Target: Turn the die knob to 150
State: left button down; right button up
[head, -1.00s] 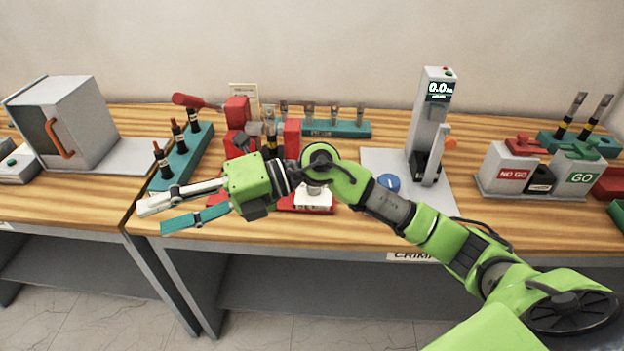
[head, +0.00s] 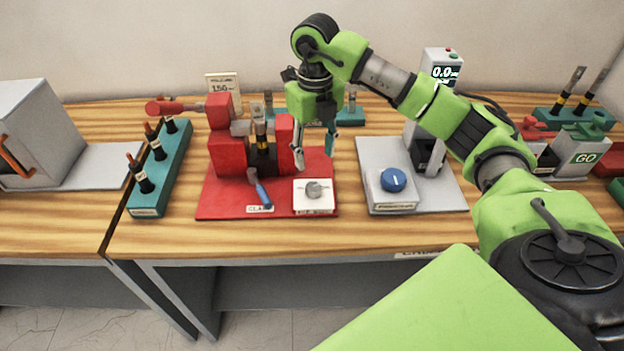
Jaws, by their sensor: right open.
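The die knob looks to be the grey round knob (head: 314,189) on a white label plate (head: 314,206) at the front right of the red crimping base (head: 232,208). Its pointer setting is too small to read. A sign (head: 223,86) reading 150 stands behind the red press (head: 225,140). My right gripper (head: 316,164) points down with its two fingers apart and empty. It appears above and slightly behind the grey knob, not touching it. My left gripper is not in view.
A blue knob (head: 393,180) sits on a grey base to the right. A blue-handled clamp lever (head: 261,190) stands left of the grey knob. A display tower (head: 440,75) stands behind my right arm.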

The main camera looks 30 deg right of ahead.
jog(key=p, duration=0.2)
send_over(314, 187)
notch_tip(314, 187, down, 6)
notch_tip(314, 187, down, 4)
jog(key=shift+f+p, duration=0.25)
jog(key=shift+p, duration=0.15)
jog(key=shift+f, duration=0.35)
jog(key=shift+w, duration=0.1)
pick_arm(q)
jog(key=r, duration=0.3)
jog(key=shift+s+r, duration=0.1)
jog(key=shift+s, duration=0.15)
pick_arm(e)
jog(key=c, duration=1.1)
